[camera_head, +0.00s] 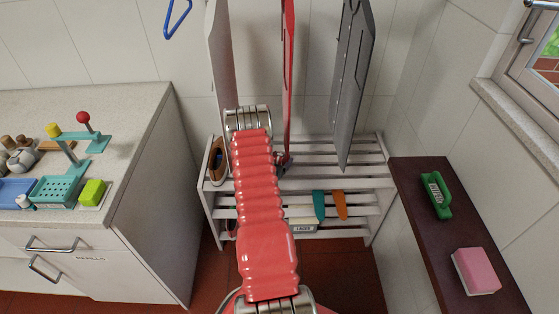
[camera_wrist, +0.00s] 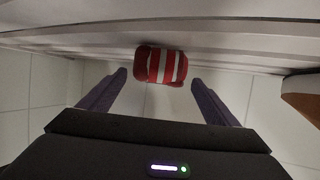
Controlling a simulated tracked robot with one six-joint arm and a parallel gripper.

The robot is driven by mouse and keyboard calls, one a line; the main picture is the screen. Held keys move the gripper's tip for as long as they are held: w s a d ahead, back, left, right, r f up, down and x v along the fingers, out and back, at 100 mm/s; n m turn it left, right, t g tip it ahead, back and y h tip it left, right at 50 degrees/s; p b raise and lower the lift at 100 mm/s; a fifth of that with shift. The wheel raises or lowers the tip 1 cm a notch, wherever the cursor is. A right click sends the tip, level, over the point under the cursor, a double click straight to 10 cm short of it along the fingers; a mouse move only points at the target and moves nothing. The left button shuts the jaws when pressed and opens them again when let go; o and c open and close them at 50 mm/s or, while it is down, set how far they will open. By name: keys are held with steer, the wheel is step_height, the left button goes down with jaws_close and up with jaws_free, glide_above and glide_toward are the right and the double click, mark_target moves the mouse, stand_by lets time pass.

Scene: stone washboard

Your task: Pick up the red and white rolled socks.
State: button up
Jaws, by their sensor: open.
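The red and white striped rolled socks (camera_wrist: 162,66) lie against pale slats in the wrist view, at the upper middle. My gripper (camera_wrist: 158,80) is open, with one dark finger on each side of the lower part of the socks in the picture. The socks appear between or just beyond the fingertips; I cannot tell whether either finger touches them. In the head view I cannot make out the socks or the gripper's fingers; my red-sleeved arm covers the middle of the shelf.
A white slatted shelf rack (camera_head: 355,183) stands against the tiled wall. Tall boards, including a grey ironing board (camera_head: 352,85), rise above it. A counter (camera_head: 135,110) stands left. A dark ledge (camera_head: 437,235) at right holds a green brush (camera_head: 436,195) and pink sponge (camera_head: 476,271).

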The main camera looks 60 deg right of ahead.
mark_target(278, 157)
steer(key=shift+x, duration=1.7)
steer(key=shift+c, duration=0.3)
steer(key=c, duration=1.3)
steer(key=shift+o, duration=0.2)
steer(key=shift+r, duration=5)
steer(key=shift+s, duration=0.1)
